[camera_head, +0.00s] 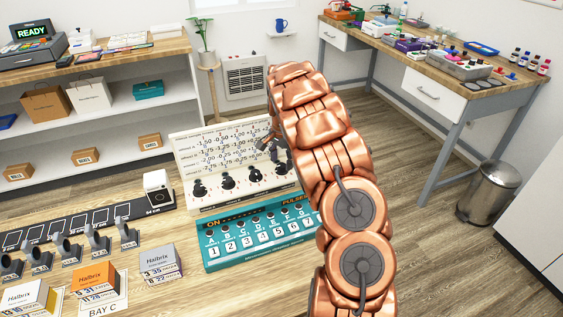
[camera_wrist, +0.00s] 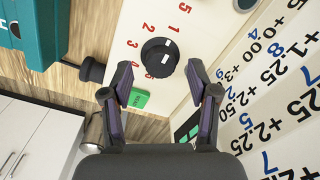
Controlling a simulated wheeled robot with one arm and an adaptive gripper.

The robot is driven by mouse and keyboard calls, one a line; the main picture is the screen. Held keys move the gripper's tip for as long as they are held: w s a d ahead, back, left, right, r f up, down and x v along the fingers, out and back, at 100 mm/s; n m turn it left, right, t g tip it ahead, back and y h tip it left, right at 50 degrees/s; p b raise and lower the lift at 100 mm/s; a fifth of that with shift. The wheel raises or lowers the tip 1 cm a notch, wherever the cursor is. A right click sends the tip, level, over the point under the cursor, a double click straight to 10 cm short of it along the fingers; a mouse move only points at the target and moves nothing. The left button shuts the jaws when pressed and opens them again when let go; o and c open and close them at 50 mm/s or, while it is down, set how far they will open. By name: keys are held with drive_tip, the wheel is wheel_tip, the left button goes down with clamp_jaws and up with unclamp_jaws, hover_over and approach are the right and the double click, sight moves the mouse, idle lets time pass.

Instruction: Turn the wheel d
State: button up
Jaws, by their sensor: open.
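A cream panel (camera_head: 237,196) with a number chart and a row of black wheels stands on the wooden counter. The rightmost wheel (camera_head: 281,168) is just below my gripper (camera_head: 270,147); I cannot read its letter. In the wrist view one round black wheel (camera_wrist: 160,57) with a white mark sits on the panel among red numbers. My gripper (camera_wrist: 159,68) is open, with its two fingertips apart on either side of this wheel in the picture. Whether they touch it I cannot tell. A green label (camera_wrist: 138,98) is beside the wheel.
A teal keypad box (camera_head: 250,257) lies directly in front of the panel. Small boxes, including an orange one (camera_head: 95,282), and several grey stands are at the left. A cream block (camera_head: 158,190) is left of the panel. A cluttered workbench (camera_head: 445,60) stands behind right.

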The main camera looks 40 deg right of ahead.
drive_tip(key=shift+f, duration=0.95)
clamp_jaws()
